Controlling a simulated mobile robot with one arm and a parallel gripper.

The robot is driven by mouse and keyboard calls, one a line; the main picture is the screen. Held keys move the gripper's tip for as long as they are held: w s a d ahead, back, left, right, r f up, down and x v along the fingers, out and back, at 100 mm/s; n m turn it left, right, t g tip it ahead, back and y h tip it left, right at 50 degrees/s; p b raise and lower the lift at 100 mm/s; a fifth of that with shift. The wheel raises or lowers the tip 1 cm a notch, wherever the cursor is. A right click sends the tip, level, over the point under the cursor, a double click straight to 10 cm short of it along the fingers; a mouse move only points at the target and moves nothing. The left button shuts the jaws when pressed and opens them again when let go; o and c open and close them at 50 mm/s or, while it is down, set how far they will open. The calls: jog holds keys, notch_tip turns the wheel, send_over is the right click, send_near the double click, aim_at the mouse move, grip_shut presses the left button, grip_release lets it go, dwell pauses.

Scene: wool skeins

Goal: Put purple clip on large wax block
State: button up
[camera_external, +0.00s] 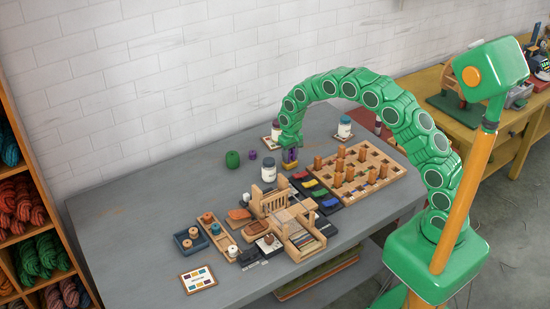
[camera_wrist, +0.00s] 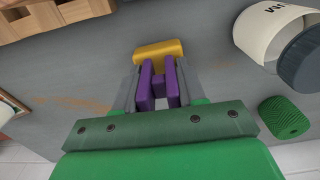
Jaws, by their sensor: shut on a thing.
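The purple clip (camera_wrist: 146,82) is between the fingers of my gripper (camera_wrist: 159,92) in the wrist view, with its prongs pointing away from the palm. My gripper is shut on it. A yellow-orange block, apparently the large wax block (camera_wrist: 158,49), lies just beyond the clip's tips. Whether the clip touches or grips it cannot be told. In the external view my gripper (camera_external: 290,147) points down over the back of the table, with the purple clip (camera_external: 289,155) under it and the wax block (camera_external: 289,165) directly below the clip.
A green cylinder (camera_external: 232,159) and a small purple piece (camera_external: 253,155) are further left. A wooden pegboard (camera_external: 382,165) lies to the right.

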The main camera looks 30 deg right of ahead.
jog(key=o, duration=1)
jog(key=shift+f, duration=0.1)
notch_tip(320, 180, up, 12)
jog(key=s+d+r, duration=0.8)
jog(key=s+r, duration=0.1)
jog(key=s, duration=0.3)
jog(key=shift+g, duration=0.9)
jog(key=shift+s+d+r, duration=0.75)
jog(key=shift+s+d, duration=0.95)
jog(key=shift+s, duration=4.8)
jog(key=shift+s+d+r, duration=0.7)
jog(key=shift+s+d, duration=0.95)
jog(key=shift+s, duration=4.85)
jog(key=shift+s+d+r, duration=0.75)
jog(key=shift+s+d, duration=0.95)
jog(key=shift+s, duration=4.8)
